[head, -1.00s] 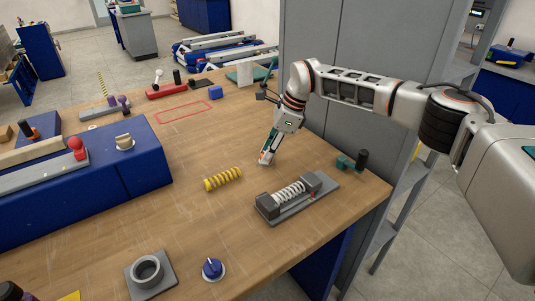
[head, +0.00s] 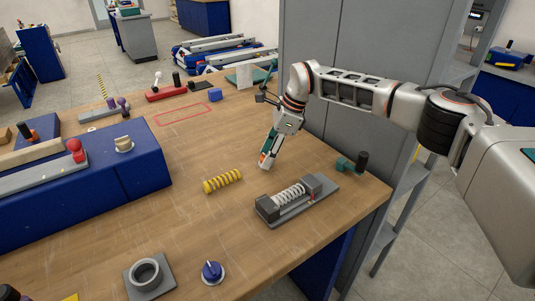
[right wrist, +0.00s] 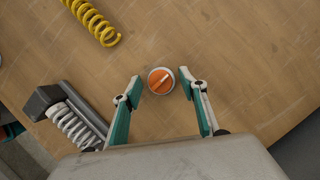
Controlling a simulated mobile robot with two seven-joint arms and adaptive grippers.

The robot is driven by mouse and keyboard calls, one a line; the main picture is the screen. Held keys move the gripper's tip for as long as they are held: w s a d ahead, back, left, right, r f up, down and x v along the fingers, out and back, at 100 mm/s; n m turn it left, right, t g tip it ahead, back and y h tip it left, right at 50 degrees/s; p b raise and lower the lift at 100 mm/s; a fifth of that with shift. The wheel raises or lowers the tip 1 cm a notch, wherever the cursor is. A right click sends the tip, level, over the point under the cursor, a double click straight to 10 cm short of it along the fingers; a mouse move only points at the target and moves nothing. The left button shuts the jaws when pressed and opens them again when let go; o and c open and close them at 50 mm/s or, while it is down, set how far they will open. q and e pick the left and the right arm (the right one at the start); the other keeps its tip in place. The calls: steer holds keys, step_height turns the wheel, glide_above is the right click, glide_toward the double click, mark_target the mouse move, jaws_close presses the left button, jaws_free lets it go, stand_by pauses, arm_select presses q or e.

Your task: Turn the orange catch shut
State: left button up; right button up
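The orange catch (right wrist: 161,81) is a round orange knob with a pale bar across it, on a light round base on the wooden table. The bar runs slantwise, from lower left to upper right in the right wrist view. My right gripper (right wrist: 160,76) is open, with one fingertip on each side of the catch and a gap at both sides. In the head view the right gripper (head: 267,158) points down close over the tabletop and mostly hides the catch. My left gripper is not in view.
A yellow spring (head: 222,181) lies left of the right gripper, and a grey fixture with a white spring (head: 290,194) stands in front. A green part with a black knob (head: 355,162) is to the right. A grey cabinet (head: 350,90) stands close behind the arm.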

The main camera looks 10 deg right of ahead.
steer(key=v, duration=1.2)
steer(key=shift+a, duration=0.1)
